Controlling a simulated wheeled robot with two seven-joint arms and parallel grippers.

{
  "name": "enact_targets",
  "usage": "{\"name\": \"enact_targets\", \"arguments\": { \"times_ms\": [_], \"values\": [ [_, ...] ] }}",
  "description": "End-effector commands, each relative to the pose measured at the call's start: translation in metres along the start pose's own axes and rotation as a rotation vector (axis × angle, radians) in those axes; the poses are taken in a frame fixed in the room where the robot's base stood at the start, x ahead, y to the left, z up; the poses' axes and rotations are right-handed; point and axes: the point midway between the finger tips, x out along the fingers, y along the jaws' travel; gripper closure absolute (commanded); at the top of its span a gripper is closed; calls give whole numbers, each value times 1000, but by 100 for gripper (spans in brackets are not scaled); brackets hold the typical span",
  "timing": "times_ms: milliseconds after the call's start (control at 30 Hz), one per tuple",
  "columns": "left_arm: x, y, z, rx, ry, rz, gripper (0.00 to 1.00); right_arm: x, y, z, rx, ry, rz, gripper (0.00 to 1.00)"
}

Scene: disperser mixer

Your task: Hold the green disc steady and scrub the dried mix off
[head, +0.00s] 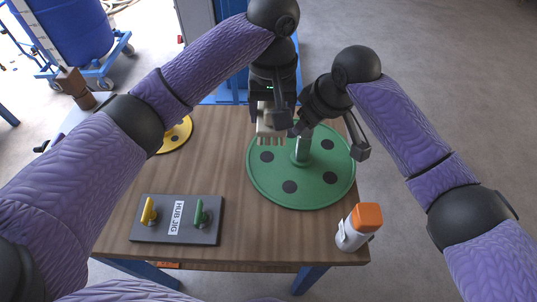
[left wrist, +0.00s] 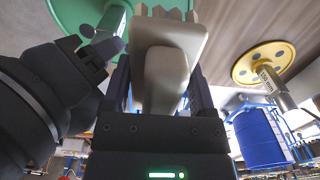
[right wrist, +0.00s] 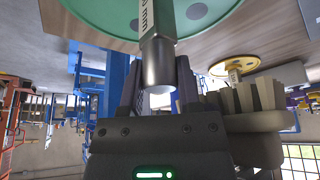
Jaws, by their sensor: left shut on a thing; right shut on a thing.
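The green disc (head: 318,192) lies flat at the right of the wooden table, with dark round spots and an upright metal hub (head: 301,150) at its middle. My right gripper (head: 299,130) is shut on the hub; the right wrist view shows the hub shaft (right wrist: 158,62) between its fingers. My left gripper (head: 267,108) is shut on a pale scrub brush (head: 270,128), bristles down, over the disc's far left part. The left wrist view shows the brush block (left wrist: 165,75) between the fingers. I cannot tell if the bristles touch the disc. Dried mix is not clearly distinguishable.
A yellow disc (head: 176,138) lies at the table's far left. A white bottle with an orange cap (head: 367,217) stands at the front right corner. The table's middle is clear.

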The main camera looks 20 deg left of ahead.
Motion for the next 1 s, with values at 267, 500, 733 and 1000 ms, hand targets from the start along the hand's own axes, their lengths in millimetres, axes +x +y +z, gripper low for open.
{"name": "enact_targets", "arguments": {
  "times_ms": [267,500,733,1000],
  "values": [
    [-3,0,0,-1,-1,0,83,0,0,0,-1,1,-1,53],
    [-3,0,0,-1,-1,0,83,0,0,0,0,1,0,49],
    [-14,0,0,-1,3,2,83,-7,0,-3,0,1,1,49],
    [-25,0,1,-1,7,2,83,-12,0,-5,-1,0,1,49]
  ]
}}
